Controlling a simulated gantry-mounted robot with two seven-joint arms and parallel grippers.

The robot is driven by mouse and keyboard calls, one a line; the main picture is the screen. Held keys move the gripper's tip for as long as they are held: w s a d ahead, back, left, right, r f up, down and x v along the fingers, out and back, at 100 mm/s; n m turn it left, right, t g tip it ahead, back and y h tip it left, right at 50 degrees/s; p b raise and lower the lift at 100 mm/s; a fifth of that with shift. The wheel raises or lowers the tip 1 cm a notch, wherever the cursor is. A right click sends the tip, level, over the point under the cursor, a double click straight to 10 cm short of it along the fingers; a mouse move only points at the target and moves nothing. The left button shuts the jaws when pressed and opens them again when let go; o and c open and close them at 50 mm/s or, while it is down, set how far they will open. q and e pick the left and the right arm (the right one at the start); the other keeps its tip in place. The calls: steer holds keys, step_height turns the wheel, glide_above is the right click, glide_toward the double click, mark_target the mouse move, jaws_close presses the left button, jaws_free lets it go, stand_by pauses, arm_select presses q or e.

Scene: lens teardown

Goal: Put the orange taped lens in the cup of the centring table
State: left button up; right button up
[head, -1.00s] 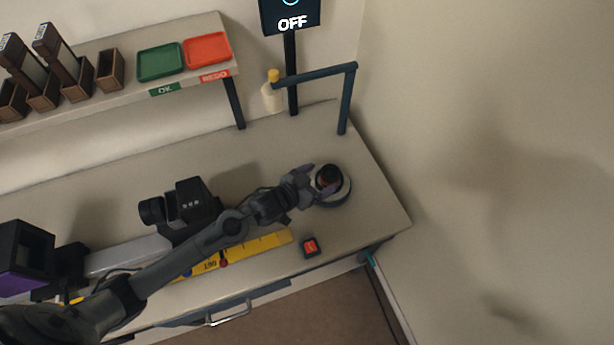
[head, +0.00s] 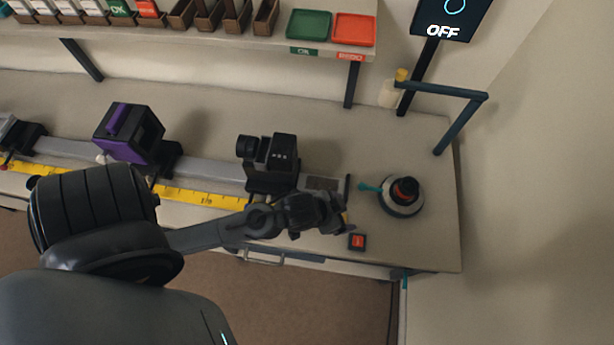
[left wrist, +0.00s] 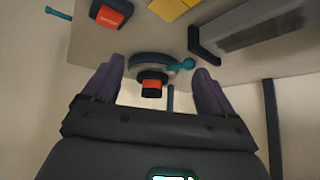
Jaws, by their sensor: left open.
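The orange taped lens (head: 405,189), a short dark cylinder with an orange band, stands on the round centring table (head: 391,208) at the right end of the bench. It looks upright and seated in the middle; its lower edge and the cup are hidden. In the left wrist view the lens (left wrist: 152,88) and the centring table (left wrist: 150,61) show beyond the fingers. My left gripper (head: 344,214) is open and empty, left of the centring table and apart from the lens. Its two purplish fingers (left wrist: 155,92) also show in the left wrist view. My right gripper is not in view.
A teal lever (head: 369,187) sticks out from the table's left side. A button box with an orange top (head: 357,241) sits near the front edge. A rail with a black camera-like unit (head: 270,160) lies left. A dark post frame (head: 462,122) and an OFF screen (head: 450,22) stand behind.

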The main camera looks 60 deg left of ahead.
arm_select(q)
steer(key=s+a+r+g, duration=0.1)
steer(key=s+g, duration=0.3)
steer(key=s, duration=0.6)
steer(key=shift+a+r+y, duration=0.15)
steer(key=shift+a+y, duration=0.1)
steer(key=shift+y, duration=0.05)
steer(key=shift+r, duration=0.1)
step_height(320, 180, up, 28)
steer(key=p, duration=2.8)
steer(key=shift+r+p, duration=0.25)
steer(key=shift+p, duration=0.15)
